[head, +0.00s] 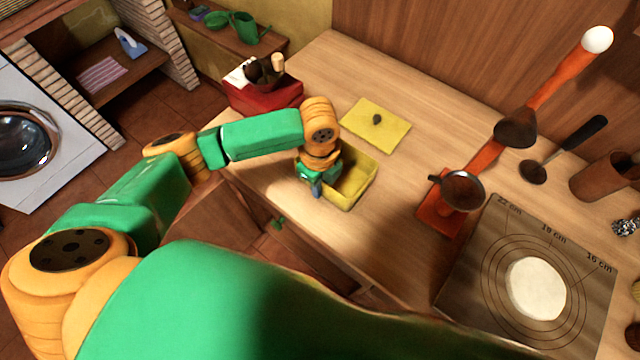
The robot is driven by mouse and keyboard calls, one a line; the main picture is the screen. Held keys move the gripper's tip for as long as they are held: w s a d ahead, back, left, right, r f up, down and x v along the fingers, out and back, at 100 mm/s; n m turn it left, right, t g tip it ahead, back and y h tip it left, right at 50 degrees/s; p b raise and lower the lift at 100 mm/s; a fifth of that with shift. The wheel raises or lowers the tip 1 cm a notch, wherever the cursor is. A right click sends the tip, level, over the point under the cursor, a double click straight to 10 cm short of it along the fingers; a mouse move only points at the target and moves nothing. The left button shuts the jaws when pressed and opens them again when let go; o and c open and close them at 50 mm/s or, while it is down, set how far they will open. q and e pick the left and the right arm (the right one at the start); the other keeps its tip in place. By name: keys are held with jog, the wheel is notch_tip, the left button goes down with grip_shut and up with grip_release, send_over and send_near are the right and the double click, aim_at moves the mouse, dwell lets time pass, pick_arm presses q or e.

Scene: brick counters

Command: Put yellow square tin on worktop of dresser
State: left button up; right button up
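The yellow square tin (361,186) stands open on the wooden worktop (300,70), near its front edge. A flat yellow lid (390,128) with a dark knob lies apart behind it. My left gripper (317,188) points down at the tin's left side, at its near-left wall. The wrist hides part of the tin, and I cannot tell whether the fingers are closed on the wall. My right gripper is not in view.
A red box (265,97) with dark items stands left of the lid. An orange stand (440,214) with a small pan is to the right, beside a measuring board (470,260) with round white dough. A ladle (532,172) lies behind. Worktop around the lid is clear.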

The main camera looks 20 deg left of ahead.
pick_arm(q)
jog(key=shift+o, duration=1.1)
jog(key=shift+s+r, duration=0.1)
jog(key=shift+s, duration=0.05)
jog(key=shift+r, duration=0.2)
notch_tip(320, 180, up, 12)
jog(key=shift+f, duration=0.1)
